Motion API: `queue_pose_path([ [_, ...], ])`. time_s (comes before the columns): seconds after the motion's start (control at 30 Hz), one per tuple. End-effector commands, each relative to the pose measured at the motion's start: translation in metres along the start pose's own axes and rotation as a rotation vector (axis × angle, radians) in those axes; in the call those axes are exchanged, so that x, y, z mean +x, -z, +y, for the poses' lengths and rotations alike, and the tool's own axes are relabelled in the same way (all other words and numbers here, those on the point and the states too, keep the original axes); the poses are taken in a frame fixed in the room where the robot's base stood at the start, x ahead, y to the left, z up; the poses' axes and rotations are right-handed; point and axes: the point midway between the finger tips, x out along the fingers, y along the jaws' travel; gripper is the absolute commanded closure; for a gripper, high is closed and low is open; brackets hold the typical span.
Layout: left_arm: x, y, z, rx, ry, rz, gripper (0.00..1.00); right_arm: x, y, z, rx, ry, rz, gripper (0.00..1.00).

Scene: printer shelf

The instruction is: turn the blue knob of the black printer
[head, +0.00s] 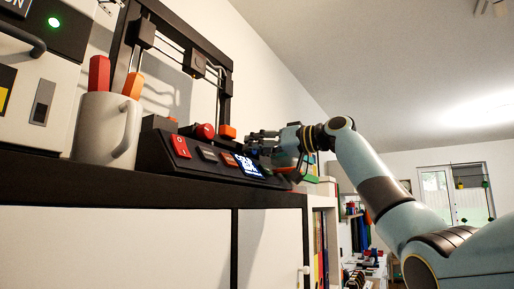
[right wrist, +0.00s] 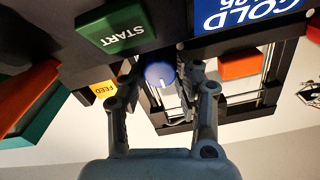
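The black printer (head: 160,152) stands on the dark shelf top in the head view, with an open upright frame and a sloped front panel. Its blue knob (right wrist: 160,74), with a white mark, shows in the right wrist view. My right gripper (head: 258,143) is at the panel's right end; in the right wrist view its fingers (right wrist: 157,80) are spread, one on each side of the knob. A small gap shows on the knob's left; I cannot tell whether the right finger touches it. The knob cannot be made out in the head view. My left gripper is not in view.
The panel carries a red switch (head: 181,147), a blue screen (head: 248,166) and a green START button (right wrist: 112,29). A yellow FEED label (right wrist: 104,88) is near the left finger. A grey mug (head: 96,128) with markers stands left of the printer. The shelf edge (head: 150,190) runs below.

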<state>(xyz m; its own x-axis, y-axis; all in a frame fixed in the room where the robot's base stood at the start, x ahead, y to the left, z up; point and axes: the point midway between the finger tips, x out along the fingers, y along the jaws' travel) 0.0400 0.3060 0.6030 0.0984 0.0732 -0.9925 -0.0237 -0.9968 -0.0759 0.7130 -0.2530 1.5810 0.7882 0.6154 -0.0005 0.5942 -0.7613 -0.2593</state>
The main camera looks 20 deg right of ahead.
Motion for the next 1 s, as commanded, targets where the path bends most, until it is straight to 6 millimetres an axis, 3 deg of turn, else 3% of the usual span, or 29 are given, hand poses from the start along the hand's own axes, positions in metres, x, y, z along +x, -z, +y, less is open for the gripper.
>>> queue_pose_path([
  [0.2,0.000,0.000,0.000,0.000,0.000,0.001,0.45,0.000,0.000,0.000,-0.001,-0.001,0.000,1.00],
  [0.6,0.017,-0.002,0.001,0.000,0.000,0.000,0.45,0.000,-0.001,-0.001,-0.343,-0.001,0.000,1.00],
  [0.93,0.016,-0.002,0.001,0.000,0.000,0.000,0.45,0.000,0.000,-0.001,-0.375,-0.001,0.000,1.00],
  [0.97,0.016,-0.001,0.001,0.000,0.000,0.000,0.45,0.000,0.000,-0.001,-0.374,-0.001,0.000,0.66],
  [1.0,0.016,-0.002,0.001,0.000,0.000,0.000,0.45,0.000,0.000,-0.001,-0.374,-0.001,0.000,0.60],
])
